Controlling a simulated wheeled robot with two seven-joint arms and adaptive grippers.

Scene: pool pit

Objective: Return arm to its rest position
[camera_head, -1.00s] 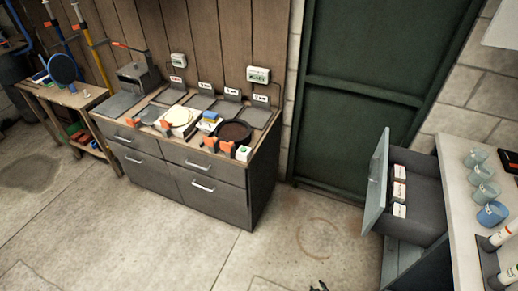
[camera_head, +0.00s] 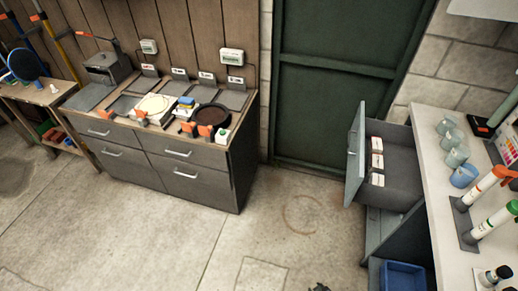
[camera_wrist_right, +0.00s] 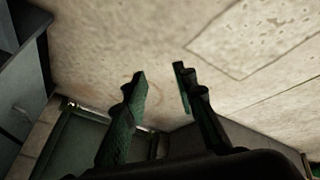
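My right gripper (camera_wrist_right: 160,72) shows in the right wrist view with its two dark fingers apart and bare floor between and beyond them. It looks empty. In the head view only a small dark tip (camera_head: 320,287) shows at the bottom edge; it looks like part of my gripper, but I cannot tell which arm it belongs to. My left gripper is not in view.
A grey cabinet (camera_head: 165,178) with items on top stands at the left. At the right, a drawer (camera_head: 392,180) stands open below a white counter (camera_head: 428,180) with cups and tubes. A blue bin (camera_head: 403,277) sits beneath. The concrete floor (camera_head: 190,245) between is clear.

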